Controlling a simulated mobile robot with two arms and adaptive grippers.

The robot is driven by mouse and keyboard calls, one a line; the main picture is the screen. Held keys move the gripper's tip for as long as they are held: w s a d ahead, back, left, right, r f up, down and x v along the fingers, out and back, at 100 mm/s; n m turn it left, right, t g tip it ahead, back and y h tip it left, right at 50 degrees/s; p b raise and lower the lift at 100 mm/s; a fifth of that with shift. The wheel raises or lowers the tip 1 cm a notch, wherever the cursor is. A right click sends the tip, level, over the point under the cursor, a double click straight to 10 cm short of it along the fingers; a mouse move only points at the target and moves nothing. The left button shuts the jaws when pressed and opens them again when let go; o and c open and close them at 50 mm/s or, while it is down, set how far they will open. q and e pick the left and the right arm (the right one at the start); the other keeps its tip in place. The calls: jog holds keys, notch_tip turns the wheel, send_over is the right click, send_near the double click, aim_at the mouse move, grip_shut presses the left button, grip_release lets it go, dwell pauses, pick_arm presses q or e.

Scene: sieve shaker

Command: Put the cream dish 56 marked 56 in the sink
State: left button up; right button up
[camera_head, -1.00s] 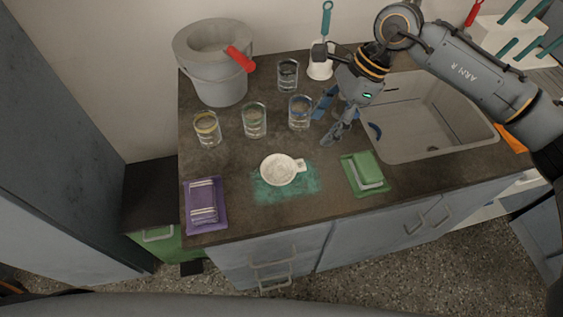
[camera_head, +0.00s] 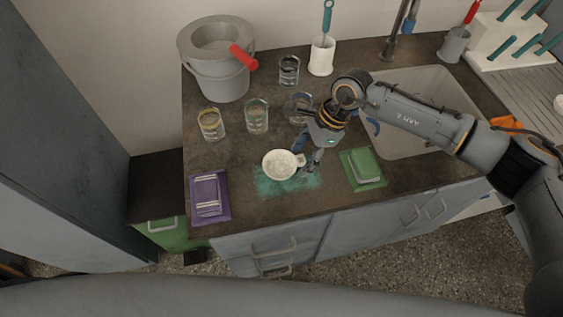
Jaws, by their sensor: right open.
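The cream dish (camera_head: 280,164) is a small round cup-like dish with a handle on its right side. It stands on a teal mat (camera_head: 262,186) near the front of the dark counter. Any marking on it is too small to read. My right gripper (camera_head: 306,163) is open, pointing down at the dish's handle; I cannot tell whether it touches it. The sink (camera_head: 415,143) is a grey basin at the right of the counter, partly covered by my right arm. My left gripper is not in view.
Several glasses (camera_head: 256,117) stand behind the dish, one partly hidden by my right gripper. A grey bucket (camera_head: 222,85) with a red grip is at the back left. Folded cloths, purple (camera_head: 210,197) and green (camera_head: 361,169), flank the teal mat.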

jog(key=shift+a+f, duration=0.1)
jog(key=shift+f, duration=0.2)
grip_shut()
jog(key=shift+r, duration=0.1)
